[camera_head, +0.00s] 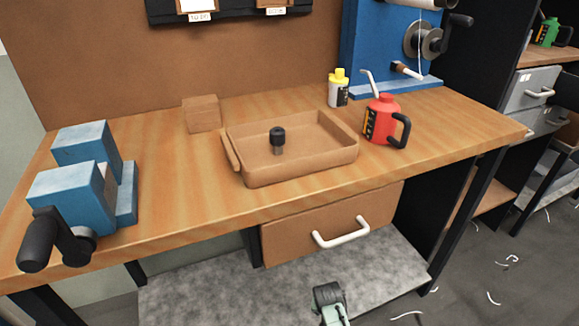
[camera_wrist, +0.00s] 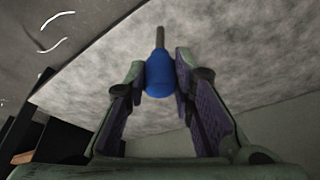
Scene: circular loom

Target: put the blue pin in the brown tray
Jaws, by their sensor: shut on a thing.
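The brown tray (camera_head: 310,168) sits on the wooden workbench, with a small dark-capped pin (camera_head: 278,140) standing in it. The blue pin (camera_wrist: 159,74) shows in the wrist view, with a blue body and a thin grey shaft pointing away. My gripper (camera_wrist: 158,84) is shut on the blue body, one finger on each side. In the head view my gripper (camera_head: 328,294) is at the bottom, low in front of the bench and below the drawer. The blue pin cannot be made out in the head view.
A blue vise (camera_head: 75,195) with a black crank stands at the bench's left. A wooden block (camera_head: 201,113) is behind the tray; a red oil can (camera_head: 383,120) and a yellow-white bottle (camera_head: 339,90) are to its right. The drawer (camera_head: 330,228) with a white handle is below the benchtop.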

